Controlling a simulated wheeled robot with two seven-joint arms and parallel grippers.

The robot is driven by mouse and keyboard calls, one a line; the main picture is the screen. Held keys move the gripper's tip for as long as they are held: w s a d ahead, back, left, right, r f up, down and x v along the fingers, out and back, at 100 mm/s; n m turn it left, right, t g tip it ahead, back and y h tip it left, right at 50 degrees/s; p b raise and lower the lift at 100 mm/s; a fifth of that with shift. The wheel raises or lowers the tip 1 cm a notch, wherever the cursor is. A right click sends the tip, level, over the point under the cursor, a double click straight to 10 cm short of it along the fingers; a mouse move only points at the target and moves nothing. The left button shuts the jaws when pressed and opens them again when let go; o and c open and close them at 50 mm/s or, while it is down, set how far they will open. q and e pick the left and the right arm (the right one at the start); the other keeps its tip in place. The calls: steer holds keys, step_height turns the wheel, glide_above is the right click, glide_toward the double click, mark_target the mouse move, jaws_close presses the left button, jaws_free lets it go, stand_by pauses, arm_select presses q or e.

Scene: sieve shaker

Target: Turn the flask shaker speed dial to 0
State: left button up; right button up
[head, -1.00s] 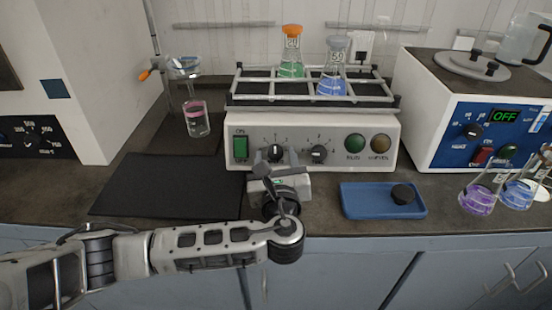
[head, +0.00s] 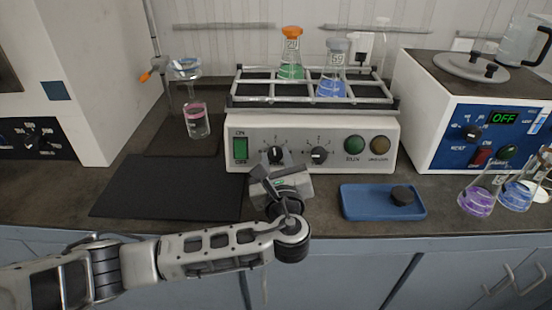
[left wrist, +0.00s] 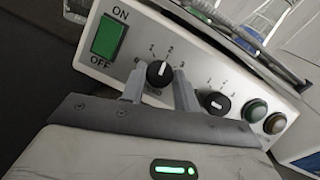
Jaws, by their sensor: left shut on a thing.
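The flask shaker (head: 335,128) stands at the back middle of the bench, with a lit green ON/OFF switch. Its left black dial (left wrist: 160,73) has a numbered scale around it; its white mark points up, roughly toward 2. The dial also shows in the head view (head: 275,154). My left gripper (left wrist: 159,88) is shut on this left dial, one finger on each side, and is rolled relative to the panel. A second dial (left wrist: 216,103) sits to its right, free of the gripper. My right gripper is not in view.
A green flask (head: 291,66) and a blue flask (head: 333,80) stand in the shaker's rack. A blue tray (head: 360,206) with a black round piece lies to the right in front. A dark mat (head: 165,188) lies left. A blue-fronted hotplate (head: 455,145) stands at right.

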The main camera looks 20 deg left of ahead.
arm_select(q)
steer(key=n+g+y+p, duration=0.1)
steer(key=n, duration=0.3)
steer(key=shift+d, duration=0.1)
steer(key=n+g+y+p, duration=0.1)
steer(key=n, duration=0.2)
steer(key=shift+r+n, duration=0.15)
steer(key=shift+n, duration=0.15)
steer(key=shift+n+g+p, duration=0.3)
steer(key=shift+n+g, duration=0.3)
steer(key=shift+n, duration=0.4)
steer(key=n+g+p, duration=0.1)
steer(key=n, duration=0.2)
steer(key=shift+d+r, duration=0.1)
steer(key=shift+w+n+g+p, duration=0.1)
steer(key=shift+n+g+p, duration=0.45)
steer(key=shift+n, duration=0.65)
steer(key=shift+r+n+h+p, duration=0.1)
steer(key=shift+n+h+p, duration=0.3)
steer(key=shift+n, duration=0.6)
steer(key=shift+n+g, duration=0.25)
steer(key=shift+n, duration=0.05)
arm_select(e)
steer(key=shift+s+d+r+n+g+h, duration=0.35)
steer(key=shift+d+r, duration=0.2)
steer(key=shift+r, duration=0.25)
arm_select(q)
steer(key=shift+n+p, duration=0.3)
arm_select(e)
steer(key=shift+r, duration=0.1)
